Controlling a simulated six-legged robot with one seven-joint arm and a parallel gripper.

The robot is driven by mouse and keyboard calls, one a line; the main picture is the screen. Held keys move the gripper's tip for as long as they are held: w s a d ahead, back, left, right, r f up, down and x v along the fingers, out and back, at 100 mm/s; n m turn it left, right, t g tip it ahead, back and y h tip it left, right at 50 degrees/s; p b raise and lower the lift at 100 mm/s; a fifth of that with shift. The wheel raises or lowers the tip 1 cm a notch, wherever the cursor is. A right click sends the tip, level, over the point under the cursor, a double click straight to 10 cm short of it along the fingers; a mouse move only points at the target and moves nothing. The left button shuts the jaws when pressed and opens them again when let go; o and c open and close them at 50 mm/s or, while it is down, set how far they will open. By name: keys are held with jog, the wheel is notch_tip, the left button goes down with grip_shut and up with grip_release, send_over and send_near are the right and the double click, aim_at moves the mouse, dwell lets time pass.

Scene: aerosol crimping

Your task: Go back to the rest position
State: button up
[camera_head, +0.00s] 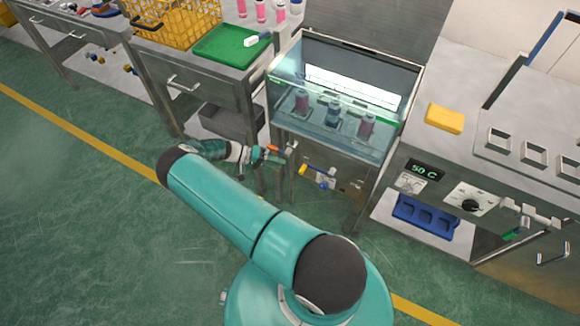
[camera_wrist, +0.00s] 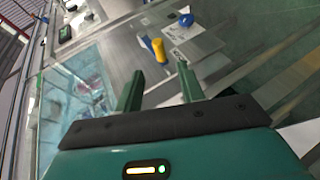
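My gripper (camera_wrist: 160,86) is open in the wrist view, with its two green fingers apart and nothing between them. In the head view my gripper (camera_head: 276,151) is small, in front of the steel stand that carries the glass-fronted water bath (camera_head: 335,140). My teal arm stretches out from the bottom of the head view toward it. The bath holds several bottles standing in a row, including a blue-capped one (camera_head: 334,114). It also shows in the wrist view as a blurred glass tank (camera_wrist: 75,100) at the left.
A steel table with a green tray (camera_head: 232,45) and a yellow crate (camera_head: 175,24) stands left of the bath. A heater bench with a yellow block (camera_head: 444,118) and a blue holder (camera_head: 426,216) is at the right. Green floor (camera_head: 90,240) is open at lower left.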

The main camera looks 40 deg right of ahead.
jog(key=shift+v, duration=1.35)
jog(key=shift+r, duration=0.1)
jog(key=w+a+r+n+t+y, duration=0.1)
jog(key=a+r+t+y, duration=0.2)
jog(key=r, duration=0.8)
jog(key=a+r+n+t+y, duration=0.15)
jog(key=a+r, duration=0.35)
jog(key=r, duration=0.5)
jog(key=w+a+r+n+t+y, duration=0.1)
jog(key=a+r+t+y, duration=0.2)
jog(key=r, duration=0.8)
jog(key=s+a+r+n+t+y, duration=0.1)
jog(key=s+a+r+n+t, duration=0.1)
jog(key=s+a+r, duration=0.3)
jog(key=s+a+r+n+t+y, duration=0.1)
jog(key=s+a+r, duration=0.15)
jog(key=r, duration=0.45)
jog(key=s+a+r+n+t, duration=0.2)
jog(key=s+r, duration=0.1)
jog(key=s, duration=0.3)
jog(key=s+a+r+n+t, duration=0.2)
jog(key=s+r+t, duration=0.1)
jog(key=s, duration=0.4)
jog(key=shift+a+r, duration=0.2)
jog(key=shift+r, duration=0.2)
jog(key=shift+s+d, duration=0.1)
